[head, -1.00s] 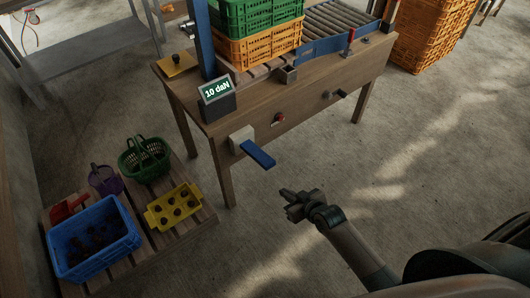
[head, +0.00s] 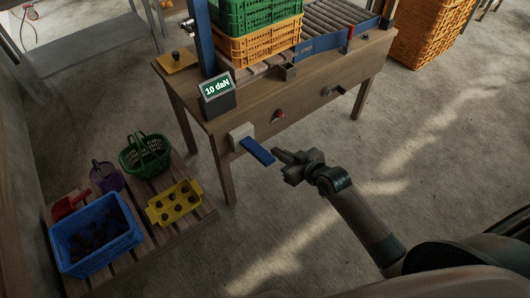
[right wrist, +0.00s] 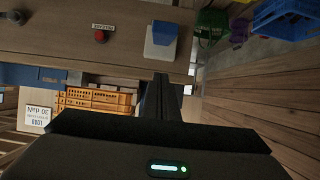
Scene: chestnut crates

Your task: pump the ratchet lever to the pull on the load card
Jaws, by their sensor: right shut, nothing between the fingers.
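The blue ratchet lever (head: 258,151) sticks out from a pale housing (head: 240,136) on the table's front edge. It also shows in the right wrist view (right wrist: 164,33). My right gripper (head: 276,154) is shut and empty, its tip close to the lever's free end; contact cannot be told. Its dark fingers also show in the right wrist view (right wrist: 163,80). A display (head: 217,87) above the lever reads "10 daN". A white card (right wrist: 38,118) with print too small to read fully shows in the right wrist view; whether it is the load card, I cannot tell. My left gripper is not in view.
A green crate (head: 258,14) sits on an orange crate (head: 262,43) on the wooden table (head: 235,115). A red button (head: 279,114) is on the table's front. A low pallet at left bears a blue crate (head: 97,250), baskets and a yellow tray (head: 160,215).

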